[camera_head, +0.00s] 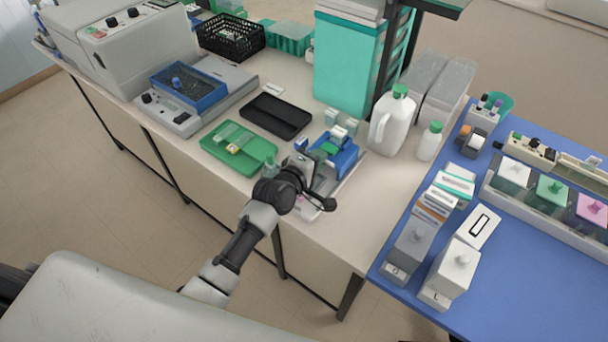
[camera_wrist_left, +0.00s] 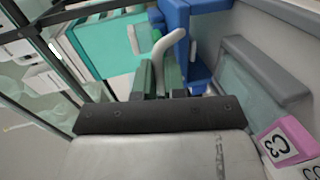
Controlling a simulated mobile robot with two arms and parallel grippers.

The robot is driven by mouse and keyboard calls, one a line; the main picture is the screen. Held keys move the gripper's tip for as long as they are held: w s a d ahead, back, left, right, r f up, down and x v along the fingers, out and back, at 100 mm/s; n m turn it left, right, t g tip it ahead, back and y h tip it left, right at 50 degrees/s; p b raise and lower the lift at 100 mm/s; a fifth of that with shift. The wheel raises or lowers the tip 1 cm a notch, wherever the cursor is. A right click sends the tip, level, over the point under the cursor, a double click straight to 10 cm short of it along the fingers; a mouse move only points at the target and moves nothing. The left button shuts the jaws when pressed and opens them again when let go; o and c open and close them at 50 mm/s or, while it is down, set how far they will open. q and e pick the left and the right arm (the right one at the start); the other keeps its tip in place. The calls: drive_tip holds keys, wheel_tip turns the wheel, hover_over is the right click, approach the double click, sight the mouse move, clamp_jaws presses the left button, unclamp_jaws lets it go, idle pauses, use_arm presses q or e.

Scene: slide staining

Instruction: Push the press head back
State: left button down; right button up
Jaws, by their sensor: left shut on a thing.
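The press (camera_head: 346,160) is a blue device on a pale base near the front edge of the bench, with white and green parts on top. My left gripper (camera_head: 303,162) is at its left side, low over the bench, and hides part of it. In the left wrist view, the blue press body (camera_wrist_left: 176,18) shows beyond the left gripper (camera_wrist_left: 163,82), with a pale curved rod (camera_wrist_left: 168,42) beside it. My left gripper is shut on a part of the press, seemingly the press head; the exact contact is hard to see. My right gripper is not in view.
A green tray (camera_head: 262,150) with slides and a black tray (camera_head: 253,121) lie left of the press. A white jug (camera_head: 390,125) and a smaller bottle (camera_head: 429,141) stand right of it. A teal cabinet (camera_head: 345,65) stands behind. The bench front right is clear.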

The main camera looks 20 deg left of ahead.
use_arm(q)
drive_tip(key=shift+w+d+f, duration=0.15)
drive_tip(key=shift+w+d, duration=0.05)
drive_tip(key=shift+w, duration=0.35)
drive_tip(key=shift+r, duration=0.2)
drive_tip(key=c, duration=1.5)
unclamp_jaws()
drive_tip(key=shift+o, duration=1.4)
drive_tip(key=shift+w+f, duration=0.1)
drive_tip(key=shift+w, duration=0.1)
drive_tip(key=b+v, duration=0.1)
drive_tip(key=v, duration=1)
drive_tip(key=shift+d, duration=0.1)
